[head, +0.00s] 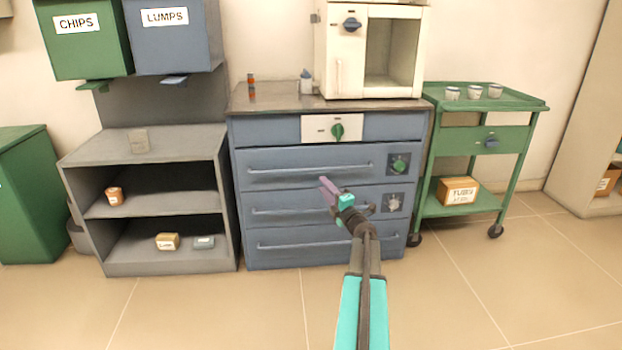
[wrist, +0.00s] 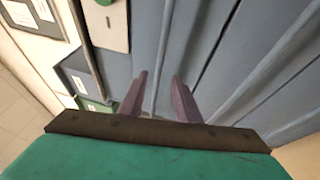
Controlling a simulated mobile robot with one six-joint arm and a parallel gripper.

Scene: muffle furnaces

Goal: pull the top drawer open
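The blue-grey cabinet has stacked drawers, and the top drawer (head: 275,157) appears shut, with a long horizontal bar handle (head: 290,172) and a green knob (head: 398,163) at its right. My gripper (head: 325,183) has purple fingers and is in front of the cabinet, just below the handle's line in the head view. In the wrist view, my gripper (wrist: 159,98) has its fingers spread apart. The top drawer's handle (wrist: 164,50) runs between them in that view. I cannot tell whether they touch it. My arm hides part of the lower drawers.
Two lower drawers with similar bar handles (head: 310,245) sit below. A panel with a green knob (head: 337,131) is above. A grey shelf (head: 95,147) stands left and a green trolley (head: 528,105) right. The floor in front (head: 220,310) is clear.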

